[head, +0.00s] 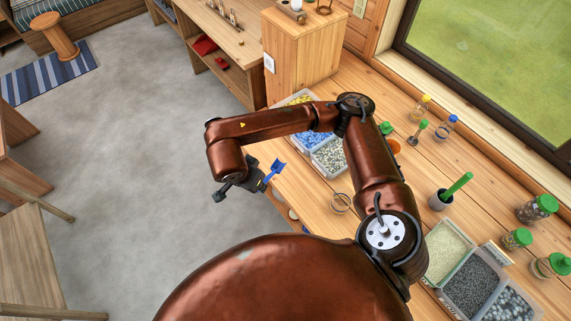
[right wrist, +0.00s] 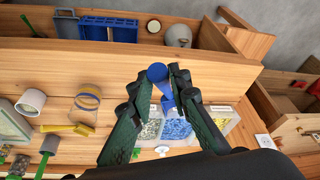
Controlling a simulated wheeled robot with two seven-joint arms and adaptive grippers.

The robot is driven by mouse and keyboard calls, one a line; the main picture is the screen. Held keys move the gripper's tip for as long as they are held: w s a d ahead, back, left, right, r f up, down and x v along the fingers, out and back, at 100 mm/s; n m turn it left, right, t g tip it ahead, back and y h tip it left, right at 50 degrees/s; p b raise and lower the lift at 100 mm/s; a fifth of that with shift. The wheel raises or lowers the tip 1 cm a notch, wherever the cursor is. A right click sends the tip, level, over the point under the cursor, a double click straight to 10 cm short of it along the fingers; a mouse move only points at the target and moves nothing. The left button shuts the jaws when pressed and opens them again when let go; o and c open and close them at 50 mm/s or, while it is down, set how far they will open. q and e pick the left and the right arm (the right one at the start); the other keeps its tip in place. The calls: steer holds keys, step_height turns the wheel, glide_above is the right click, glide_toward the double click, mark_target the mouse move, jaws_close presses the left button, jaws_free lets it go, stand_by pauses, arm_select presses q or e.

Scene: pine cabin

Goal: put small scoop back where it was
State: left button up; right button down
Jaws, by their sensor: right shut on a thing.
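A small blue scoop (head: 273,173) is in my right gripper (head: 258,183), held out past the table's front edge, above the floor in the head view. In the right wrist view the scoop (right wrist: 158,73) sits between the fingertips of my right gripper (right wrist: 166,76), which are closed on it. Beyond it in that view lies a divided tray with grey-white beads (right wrist: 150,129), blue beads (right wrist: 177,127) and yellow beads (right wrist: 221,117). In the head view my arm partly covers the tray's blue beads (head: 316,139). My left gripper is not in view.
A glass jar (head: 341,203) stands near the table's front edge. A grey cup (head: 440,200) holds a green-handled tool. Bins of grains (head: 470,285) and green-lidded jars (head: 537,208) fill the right side. A wooden cabinet (head: 300,55) stands beyond the tray.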

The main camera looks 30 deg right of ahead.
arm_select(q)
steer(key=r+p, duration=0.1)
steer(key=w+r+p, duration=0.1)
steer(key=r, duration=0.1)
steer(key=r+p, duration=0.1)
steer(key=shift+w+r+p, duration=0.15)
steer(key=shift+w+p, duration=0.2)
arm_select(e)
steer(key=w+d+f+m+g, duration=0.1)
steer(key=w+d+f+m, duration=0.3)
steer(key=w+f, duration=0.6)
step_height(320, 180, down, 2)
steer(key=shift+w+d+f+m, duration=0.2)
steer(key=shift+w+d+m, duration=0.1)
steer(key=shift+d, duration=0.15)
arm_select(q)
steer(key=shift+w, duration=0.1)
arm_select(e)
steer(key=c, duration=1.8)
jaws_free()
